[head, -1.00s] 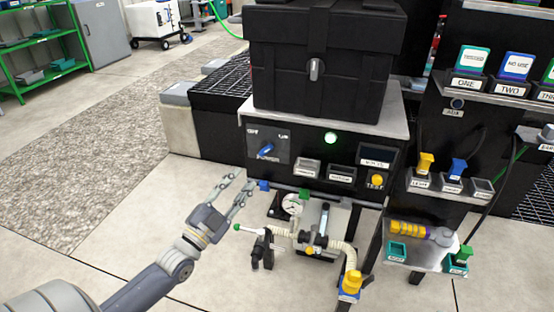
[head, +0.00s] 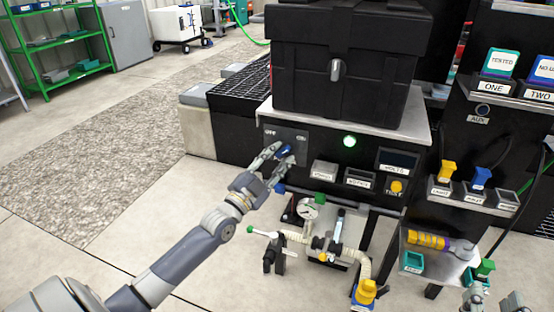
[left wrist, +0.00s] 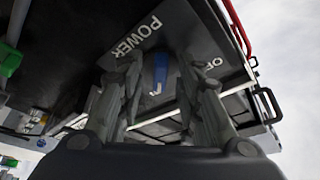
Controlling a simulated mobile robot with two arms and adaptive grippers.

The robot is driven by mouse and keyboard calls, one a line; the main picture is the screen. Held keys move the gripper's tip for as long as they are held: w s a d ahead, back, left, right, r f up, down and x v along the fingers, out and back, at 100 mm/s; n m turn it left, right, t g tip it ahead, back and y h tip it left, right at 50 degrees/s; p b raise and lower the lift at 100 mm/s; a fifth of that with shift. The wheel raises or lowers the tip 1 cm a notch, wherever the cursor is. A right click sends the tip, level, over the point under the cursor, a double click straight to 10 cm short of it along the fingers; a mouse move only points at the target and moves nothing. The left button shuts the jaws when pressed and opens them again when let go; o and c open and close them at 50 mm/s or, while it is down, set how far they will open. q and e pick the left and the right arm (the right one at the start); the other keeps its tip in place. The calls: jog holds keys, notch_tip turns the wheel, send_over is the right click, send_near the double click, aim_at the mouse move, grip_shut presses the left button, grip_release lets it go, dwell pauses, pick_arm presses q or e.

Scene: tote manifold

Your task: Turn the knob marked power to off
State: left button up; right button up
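The blue power knob (head: 286,150) is on a dark panel (head: 272,134) lettered OFF at left and ON at right. A second ago its handle slanted up toward ON. My left gripper (head: 276,156) is at the knob, its fingers apart. In the left wrist view the knob (left wrist: 160,72) shows between the two fingers of the left gripper (left wrist: 160,88), beside the words POWER and OFF. Gaps seem to remain on both sides; contact cannot be told. My right gripper (head: 495,300) is at the lower right edge, partly cut off, its fingers apart.
A green lamp (head: 350,141) glows right of the panel. A black case (head: 345,60) stands on the bench top above. Below are a gauge (head: 308,209) and pipework. A shelf with coloured plugs (head: 465,192) is at right. Floor at left is clear.

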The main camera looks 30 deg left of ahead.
pick_arm(q)
grip_shut()
